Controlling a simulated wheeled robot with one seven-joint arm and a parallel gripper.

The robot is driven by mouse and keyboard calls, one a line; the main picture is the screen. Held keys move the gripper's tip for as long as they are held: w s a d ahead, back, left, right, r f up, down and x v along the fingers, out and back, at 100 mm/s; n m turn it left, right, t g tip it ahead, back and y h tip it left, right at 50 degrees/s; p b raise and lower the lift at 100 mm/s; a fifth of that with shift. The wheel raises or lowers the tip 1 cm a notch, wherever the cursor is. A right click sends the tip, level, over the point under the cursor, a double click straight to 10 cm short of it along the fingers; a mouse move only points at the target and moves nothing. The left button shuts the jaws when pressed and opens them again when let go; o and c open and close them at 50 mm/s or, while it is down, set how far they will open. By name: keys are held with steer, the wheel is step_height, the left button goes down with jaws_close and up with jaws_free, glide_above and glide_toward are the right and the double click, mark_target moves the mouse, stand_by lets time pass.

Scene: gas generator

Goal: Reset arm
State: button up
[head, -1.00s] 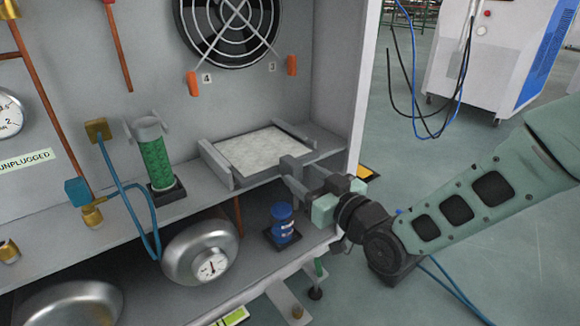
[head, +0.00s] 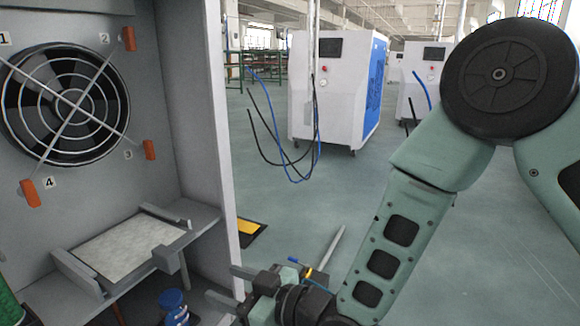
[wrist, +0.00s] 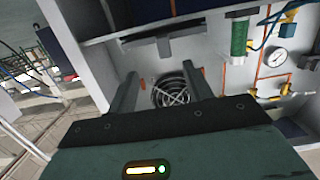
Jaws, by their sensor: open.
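My gripper (head: 230,285) is at the bottom centre of the head view, in front of the open right edge of the grey cabinet (head: 205,130). Its two fingers stand apart with nothing between them. In the wrist view the fingers (wrist: 162,88) are spread, and the cabinet's fan (wrist: 170,92) shows between them, farther off. My arm runs up to the right from the gripper. The white flat panel (head: 125,250) lies in its holder on the cabinet shelf, left of the gripper and apart from it.
The large fan (head: 68,100) with orange clips is on the cabinet's back wall. A blue canister (head: 174,305) stands below the shelf. A green cylinder (wrist: 238,38) and a gauge (wrist: 277,58) show in the wrist view. A white machine (head: 335,90) with hanging cables stands behind open floor.

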steer(key=s+d+r+m+g+h+p, duration=0.25)
steer(key=s+d+h, duration=0.25)
steer(key=d, duration=0.4)
steer(key=s+d+r+m+g+h+p, duration=0.1)
steer(key=s+d+r+g+h, duration=0.1)
steer(key=s+d+r+h, duration=0.5)
steer(key=s+d+m+g+h+p, duration=0.15)
steer(key=s+d, duration=0.25)
steer(key=d, duration=0.7)
step_height(320, 180, up, 38)
steer(key=s+m+h+p, duration=0.1)
steer(key=p, duration=3.6)
steer(key=shift+p, duration=0.3)
steer(key=shift+d+r, duration=0.1)
